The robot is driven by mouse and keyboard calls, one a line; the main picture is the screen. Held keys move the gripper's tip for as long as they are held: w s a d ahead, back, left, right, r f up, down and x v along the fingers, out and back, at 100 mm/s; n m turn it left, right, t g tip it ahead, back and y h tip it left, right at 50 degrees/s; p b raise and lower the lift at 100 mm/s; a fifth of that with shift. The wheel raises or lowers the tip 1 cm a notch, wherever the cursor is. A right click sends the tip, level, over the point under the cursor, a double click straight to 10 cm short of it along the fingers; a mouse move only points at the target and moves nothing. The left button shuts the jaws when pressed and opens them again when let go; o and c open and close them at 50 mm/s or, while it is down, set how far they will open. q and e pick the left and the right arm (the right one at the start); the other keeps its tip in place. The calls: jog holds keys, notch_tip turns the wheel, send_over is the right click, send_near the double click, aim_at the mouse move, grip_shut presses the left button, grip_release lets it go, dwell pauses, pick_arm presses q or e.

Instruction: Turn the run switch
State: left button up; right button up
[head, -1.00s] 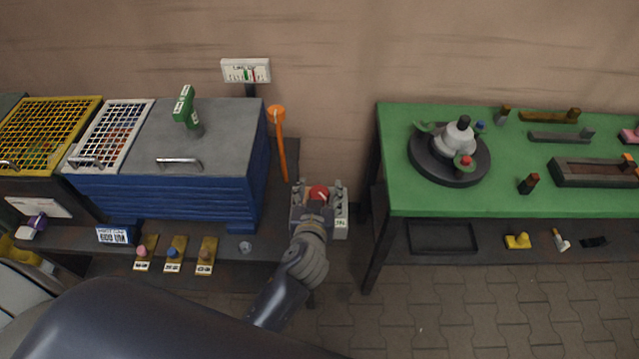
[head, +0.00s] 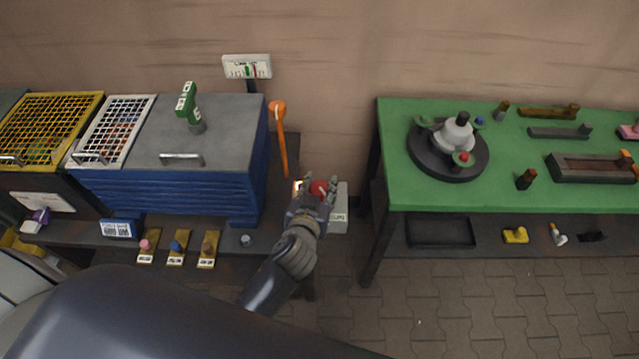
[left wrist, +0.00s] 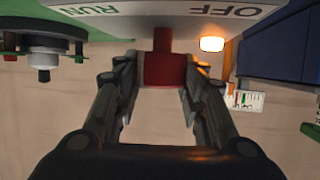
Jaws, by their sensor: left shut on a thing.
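The run switch is a red knob (head: 318,188) on a grey switch box (head: 338,215) between the blue cabinet and the green table. In the left wrist view the red knob (left wrist: 165,70) sits between my fingers, below a pale plate (left wrist: 165,14) lettered RUN and OFF. An orange lamp (left wrist: 212,44) glows near the OFF lettering. My left gripper (head: 316,193) is shut on the red knob, its fingers at either side of it in the left wrist view (left wrist: 164,85). My right gripper is not in view.
A blue cabinet (head: 165,190) with a grey top stands left of the box, with an orange lever (head: 281,140) at its side. A green table (head: 400,185) with a dark turntable (head: 440,165) stands to the right. Paved floor (head: 450,310) lies clear in front.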

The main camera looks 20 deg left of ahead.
pick_arm(q)
jog(key=m+h+p, duration=0.3)
jog(key=p, duration=0.1)
jog(key=shift+a+r+h, duration=0.2)
jog(key=shift+r+h, duration=0.1)
jog(key=shift+h, duration=0.1)
jog(key=m+h, duration=0.1)
jog(key=m+g+h+p, duration=0.1)
jog(key=m, duration=0.1)
jog(key=shift+w+f+h, duration=0.1)
jog(key=shift+f+h, duration=0.1)
jog(key=shift+h, duration=0.2)
jog(key=shift+m+g+h, duration=0.6)
jog(key=shift+m+h, duration=0.1)
jog(key=shift+h, duration=0.1)
jog(key=shift+f+m+g+h, duration=0.15)
jog(key=shift+m+g+h, duration=0.45)
jog(key=shift+m+h, duration=0.3)
jog(key=m+g+h+b, duration=0.1)
jog(key=m+g+h, duration=0.1)
jog(key=m+g, duration=0.1)
jog(key=shift+m+h+b, duration=0.3)
jog(key=shift+b, duration=0.1)
jog(key=shift+d+m+g+h+b, duration=0.1)
jog(key=shift+m+g+h+b, duration=0.35)
jog(key=shift+m+g, duration=0.55)
jog(key=shift+d+g+h, duration=0.1)
jog(key=shift+g+h, duration=0.15)
jog(key=shift+g, duration=0.05)
